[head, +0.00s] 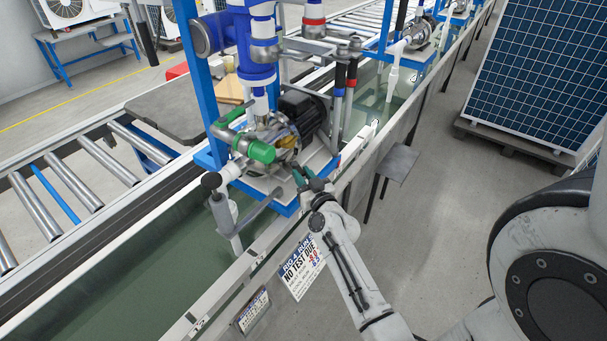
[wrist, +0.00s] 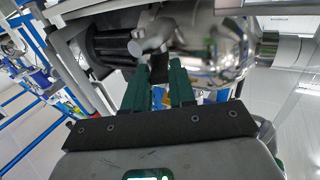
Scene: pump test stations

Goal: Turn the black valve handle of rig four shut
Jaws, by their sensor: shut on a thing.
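My gripper (head: 302,175) is at the front edge of the pump stand, beside the pump's base. Its dark green fingers, seen from behind in the wrist view (wrist: 160,85), are close together around a small greyish part. What that part belongs to is mostly hidden by the fingers. A dark grey lever (head: 262,212) slants up from a pipe stub, its upper end just left of my gripper. I cannot tell which is the named handle.
The silver pump (head: 285,160) and its black ribbed motor (head: 304,110) stand close beyond my gripper. A hanging sign (head: 302,268) reads "NO TEST DUE". A small grey shelf (head: 388,162) juts out to the right. The aisle floor (head: 440,240) is clear.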

